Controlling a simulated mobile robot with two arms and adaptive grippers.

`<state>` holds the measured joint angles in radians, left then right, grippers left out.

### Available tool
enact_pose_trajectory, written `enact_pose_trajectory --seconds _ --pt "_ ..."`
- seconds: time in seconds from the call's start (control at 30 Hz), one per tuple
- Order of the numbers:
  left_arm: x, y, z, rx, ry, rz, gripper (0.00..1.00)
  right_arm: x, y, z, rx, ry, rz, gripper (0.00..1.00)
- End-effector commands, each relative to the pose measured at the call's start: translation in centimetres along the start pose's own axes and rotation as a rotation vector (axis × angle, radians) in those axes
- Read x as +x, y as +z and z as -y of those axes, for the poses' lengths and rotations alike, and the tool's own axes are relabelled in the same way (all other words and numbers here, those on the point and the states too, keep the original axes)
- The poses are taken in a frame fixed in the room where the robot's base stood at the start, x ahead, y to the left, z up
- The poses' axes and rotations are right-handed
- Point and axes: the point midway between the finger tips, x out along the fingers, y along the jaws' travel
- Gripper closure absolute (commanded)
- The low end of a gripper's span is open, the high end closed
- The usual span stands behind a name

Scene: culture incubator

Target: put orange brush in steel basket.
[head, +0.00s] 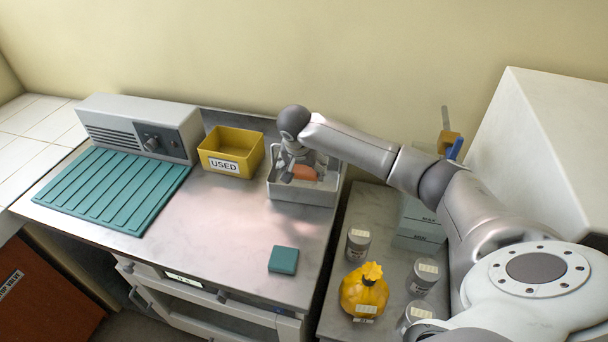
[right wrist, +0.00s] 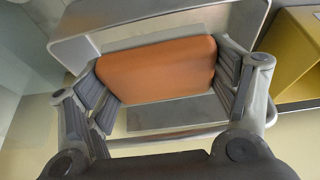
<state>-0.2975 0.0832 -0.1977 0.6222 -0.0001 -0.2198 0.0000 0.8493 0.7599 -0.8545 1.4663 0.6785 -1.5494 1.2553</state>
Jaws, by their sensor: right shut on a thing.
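The orange brush (head: 304,173) shows as an orange block under my right gripper (head: 297,175) in the head view. In the right wrist view the orange brush (right wrist: 157,68) lies between the two fingers of my right gripper (right wrist: 163,80), which is shut on it. The steel basket (head: 302,193) is a light grey, open box on the worktop, and the gripper and brush are over or inside it. Its rim also shows behind the brush in the right wrist view (right wrist: 105,22). Whether the brush touches the basket's floor, I cannot tell. My left gripper is not in view.
A yellow bin labelled USED (head: 231,152) stands just left of the basket. A teal ribbed mat (head: 110,200) and a grey control box (head: 140,125) are further left. A teal block (head: 283,260) lies near the front edge. Jars and a yellow object (head: 363,292) stand at right.

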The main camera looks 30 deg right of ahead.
Motion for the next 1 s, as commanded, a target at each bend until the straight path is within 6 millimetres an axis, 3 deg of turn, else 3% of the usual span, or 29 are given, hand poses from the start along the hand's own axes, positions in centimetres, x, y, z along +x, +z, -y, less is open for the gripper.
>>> enact_pose_trajectory --seconds 0.2,0.43,1.0 --pt "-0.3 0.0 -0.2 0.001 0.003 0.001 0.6 1.5 -0.5 -0.1 0.0 0.002 -0.001 0.39" --pt "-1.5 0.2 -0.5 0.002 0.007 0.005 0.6 4.0 0.7 -0.1 -0.001 0.0 -0.001 0.39" --pt "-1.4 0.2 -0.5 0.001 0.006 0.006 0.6 5.0 1.1 -0.1 -0.001 0.0 -0.001 0.39"
